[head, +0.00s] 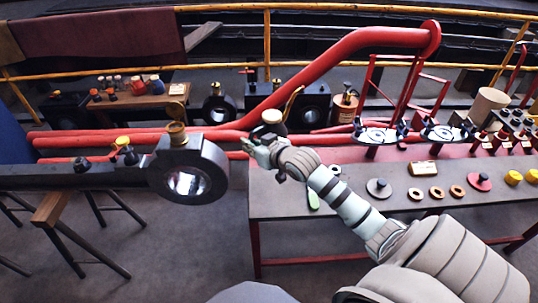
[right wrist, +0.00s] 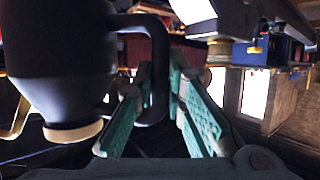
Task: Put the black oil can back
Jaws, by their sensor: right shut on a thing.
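The black oil can (head: 268,131) has a cream cap and a thin brass spout that rises to the right. My right gripper (head: 252,146) is shut on its handle, in front of the can in the head view. In the right wrist view the dark can body (right wrist: 62,60) fills the left side, with its cream cap at the bottom. Its curved handle (right wrist: 157,75) passes between the teal fingers (right wrist: 160,110). The can appears held off the bench, near its back left end. My left gripper is out of view.
A grey rod with a big ring end (head: 222,168) and brass cap lies just left of my right gripper. Red pipes (head: 345,52) run behind the can.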

